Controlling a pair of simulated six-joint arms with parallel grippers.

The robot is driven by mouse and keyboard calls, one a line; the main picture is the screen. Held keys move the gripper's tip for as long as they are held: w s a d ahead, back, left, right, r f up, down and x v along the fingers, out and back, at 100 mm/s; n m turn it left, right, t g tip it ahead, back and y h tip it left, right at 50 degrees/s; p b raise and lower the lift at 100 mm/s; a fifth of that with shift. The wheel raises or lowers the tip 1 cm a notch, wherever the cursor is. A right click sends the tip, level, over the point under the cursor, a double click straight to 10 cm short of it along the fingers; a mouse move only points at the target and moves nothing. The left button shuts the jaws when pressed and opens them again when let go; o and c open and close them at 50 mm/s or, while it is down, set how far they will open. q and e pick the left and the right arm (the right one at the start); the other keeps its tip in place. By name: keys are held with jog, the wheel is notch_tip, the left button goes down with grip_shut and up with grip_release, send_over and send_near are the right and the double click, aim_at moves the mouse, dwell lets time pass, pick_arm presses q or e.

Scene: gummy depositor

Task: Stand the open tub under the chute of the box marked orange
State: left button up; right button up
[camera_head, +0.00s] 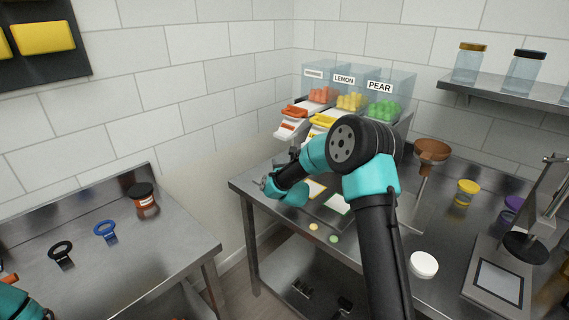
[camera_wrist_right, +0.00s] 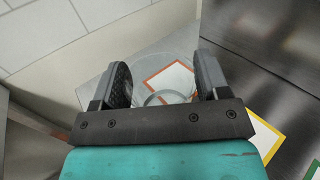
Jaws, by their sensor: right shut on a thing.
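My right gripper (camera_head: 265,184) is over the left end of the right-hand steel table. In the right wrist view, my right gripper (camera_wrist_right: 163,85) is shut on a clear tub (camera_wrist_right: 155,98), whose round rim shows between the fingers. An orange-bordered square (camera_wrist_right: 180,72) shows behind and through the tub; I cannot tell whether the tub touches the table. The leftmost clear box (camera_head: 313,73) holds orange gummies; its label is too small to read. Its orange-and-white chute (camera_head: 289,126) faces the front.
Boxes marked lemon (camera_head: 344,80) and pear (camera_head: 380,86) stand right of the first. A yellow-bordered square (camera_head: 315,189) and a green-bordered square (camera_head: 338,203) lie in front.

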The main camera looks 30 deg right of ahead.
jog(key=d+x, duration=0.1)
jog(key=x, duration=0.8)
jog(key=shift+d+f, duration=0.4)
jog(key=shift+f, duration=0.1)
jog(key=shift+f, duration=1.75)
jog(key=shift+f, duration=0.15)
jog(key=o, duration=0.9)
jog(key=shift+s, duration=0.1)
jog(key=v, duration=1.2)
jog(key=shift+r, duration=0.2)
